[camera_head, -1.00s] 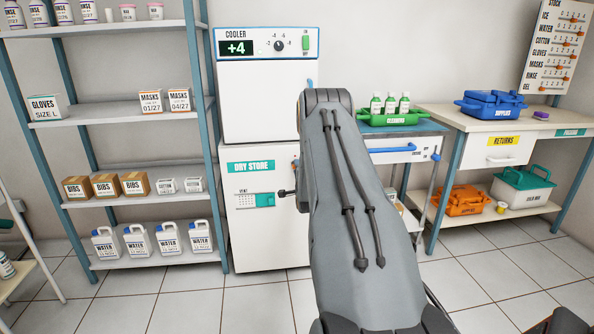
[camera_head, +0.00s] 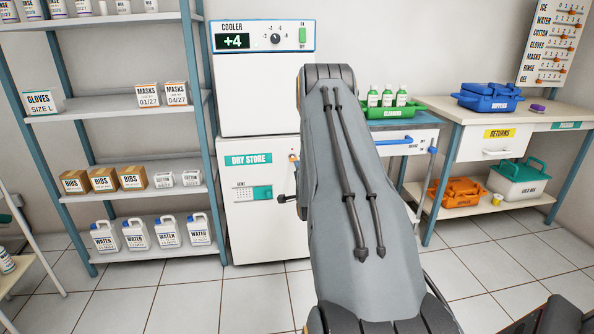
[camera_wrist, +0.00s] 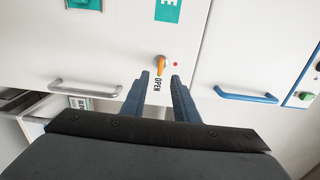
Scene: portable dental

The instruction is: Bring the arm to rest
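My arm fills the middle of the head view and hides part of the white dry store (camera_head: 250,222) and the trolley behind it. My gripper's fingers show only in the wrist view (camera_wrist: 161,76). They stand apart with nothing between them, so it is open. They point toward a white front with an orange knob (camera_wrist: 160,64), a small red light and the word OPEN. Whether the fingertips touch this front cannot be told. The orange knob also shows in the head view (camera_head: 293,158), just left of my arm.
The cooler (camera_head: 262,95) stands on the dry store. A stocked shelf rack (camera_head: 115,107) is at left. A table (camera_head: 540,118) with blue boxes (camera_head: 487,98) is at right. The wrist view shows a grey handle (camera_wrist: 85,89) and a blue handle (camera_wrist: 245,96). Tiled floor is clear in front.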

